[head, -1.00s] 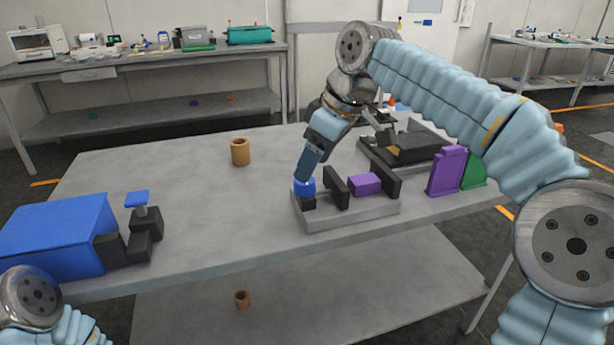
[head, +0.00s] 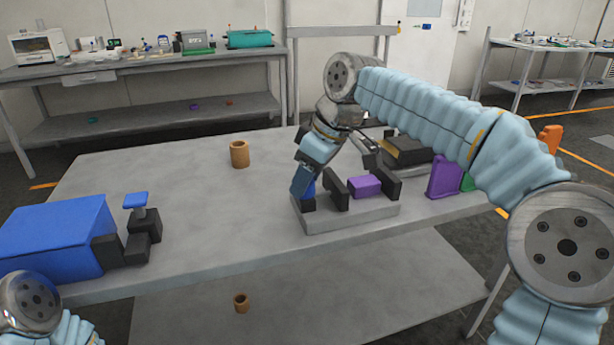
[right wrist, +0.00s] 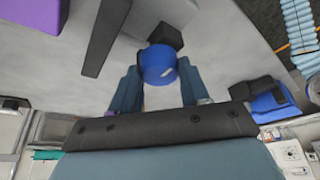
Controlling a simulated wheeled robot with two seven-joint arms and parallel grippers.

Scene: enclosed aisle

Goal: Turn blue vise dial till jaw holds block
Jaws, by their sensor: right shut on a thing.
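The blue dial (head: 310,188) sits at the left end of the grey vise base (head: 350,217), partly hidden by my gripper in the head view. My right gripper (head: 301,188) is shut on the dial; in the right wrist view its two fingers (right wrist: 157,84) stand on either side of the blue dial (right wrist: 159,66). A purple block (head: 366,185) lies on the vise between a black left jaw (head: 336,189) and a black right jaw (head: 387,183). In the right wrist view a small gap shows between the jaw (right wrist: 105,38) and the block (right wrist: 77,20). My left gripper is out of view.
A purple piece (head: 444,177) stands right of the vise, and a black-and-tan device (head: 407,152) behind it. A brown cup (head: 239,154) stands at the back. A blue box (head: 55,235) and a blue-topped black fixture (head: 141,225) are at the left. The table's middle is clear.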

